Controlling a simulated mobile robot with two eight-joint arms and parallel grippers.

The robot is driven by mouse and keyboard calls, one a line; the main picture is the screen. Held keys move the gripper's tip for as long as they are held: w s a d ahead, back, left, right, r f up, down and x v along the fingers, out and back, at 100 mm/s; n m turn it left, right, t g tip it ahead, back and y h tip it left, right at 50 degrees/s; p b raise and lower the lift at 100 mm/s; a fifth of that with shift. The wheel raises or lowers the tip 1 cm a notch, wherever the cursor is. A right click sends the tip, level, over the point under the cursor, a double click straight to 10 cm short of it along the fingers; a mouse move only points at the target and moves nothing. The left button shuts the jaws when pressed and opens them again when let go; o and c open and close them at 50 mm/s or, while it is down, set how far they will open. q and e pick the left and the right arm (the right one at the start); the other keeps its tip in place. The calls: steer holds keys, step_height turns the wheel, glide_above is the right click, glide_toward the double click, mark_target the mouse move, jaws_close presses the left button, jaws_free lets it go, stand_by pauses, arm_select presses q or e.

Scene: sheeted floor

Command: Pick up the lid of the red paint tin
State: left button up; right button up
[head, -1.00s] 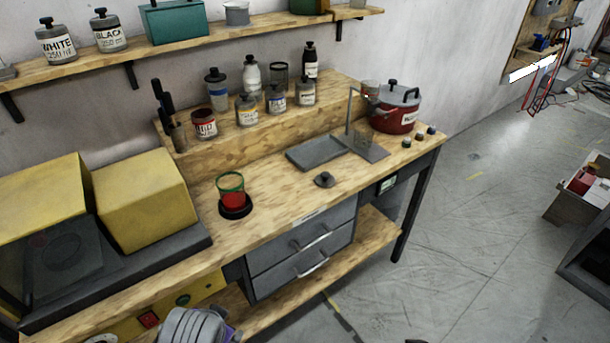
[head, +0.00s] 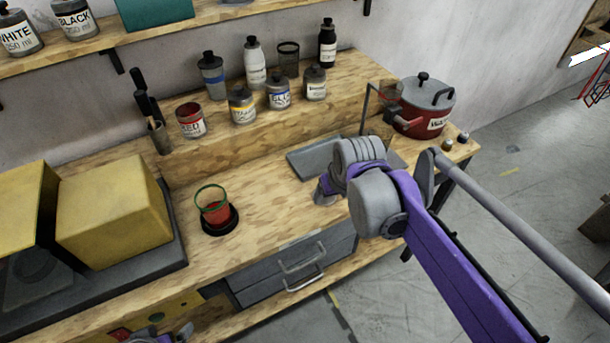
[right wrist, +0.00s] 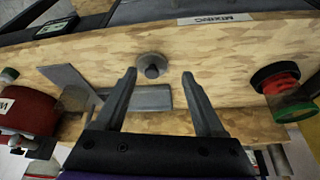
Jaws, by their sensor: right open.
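The red paint tin (head: 191,121) stands without a lid on the raised shelf at the back of the bench. A small round grey lid with a dark knob (right wrist: 152,67) lies on the bench top in the right wrist view. My right gripper (head: 325,190) is over that spot in the head view and hides the lid there. In the right wrist view my right gripper (right wrist: 159,73) is open, with the lid showing between its fingertips and nothing held. My left gripper (head: 165,335) shows only partly at the bottom edge of the head view; its fingers cannot be made out.
A grey tray (head: 312,158) lies behind the right gripper. A red pot (head: 412,120) is at the right end. Yellow boxes (head: 112,212) fill the left end. Several bottles and tins line the raised shelf.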

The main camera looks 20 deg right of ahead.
steer(key=w, duration=0.1)
steer(key=w+d+f, duration=0.1)
steer(key=w, duration=0.1)
steer(key=w+d, duration=0.1)
steer(key=w, duration=0.1)
steer(key=shift+w+d+f, duration=0.2)
steer(key=shift+f, duration=0.15)
steer(key=x, duration=0.5)
steer(key=shift+s+a+f, duration=0.2)
steer(key=shift+f, duration=0.2)
jaws_close()
